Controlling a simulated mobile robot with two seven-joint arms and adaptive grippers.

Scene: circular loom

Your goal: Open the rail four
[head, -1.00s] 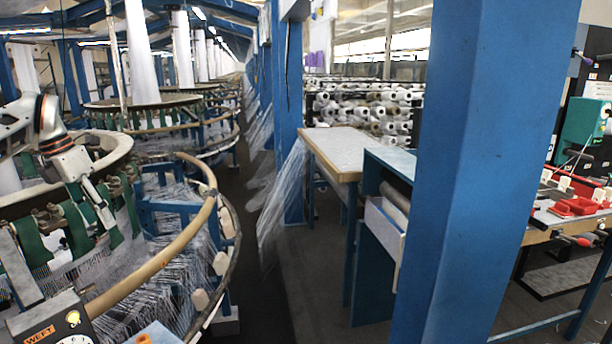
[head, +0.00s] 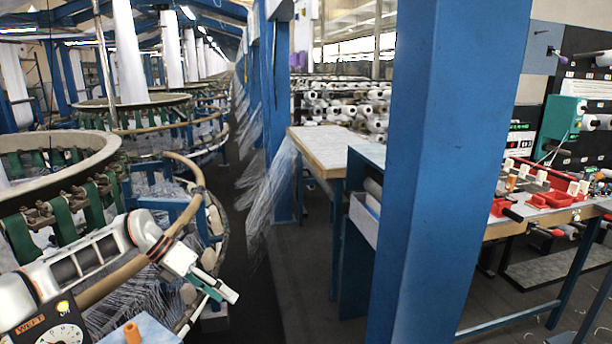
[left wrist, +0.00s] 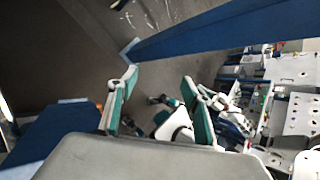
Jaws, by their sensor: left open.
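A tan curved rail (head: 193,175) runs around the front loom, from the lower left up to a bend. Which rail bears the number four I cannot read. My left gripper (head: 228,296) hangs at the outer side of this rail, over the aisle. My left forearm and wrist cover part of the rail. The left wrist view shows the two green-padded fingers (left wrist: 158,108) spread apart, with no rail between them. Grey floor and a small white and teal thing, unclear, show beyond them. My right gripper is not in view.
A box marked WEFT with a dial (head: 62,334) stands at the lower left. A blue pillar (head: 445,170) stands right of the aisle (head: 250,290), before a wooden-topped table (head: 330,150). A workbench with red trays (head: 550,199) is at the right. The aisle floor is clear.

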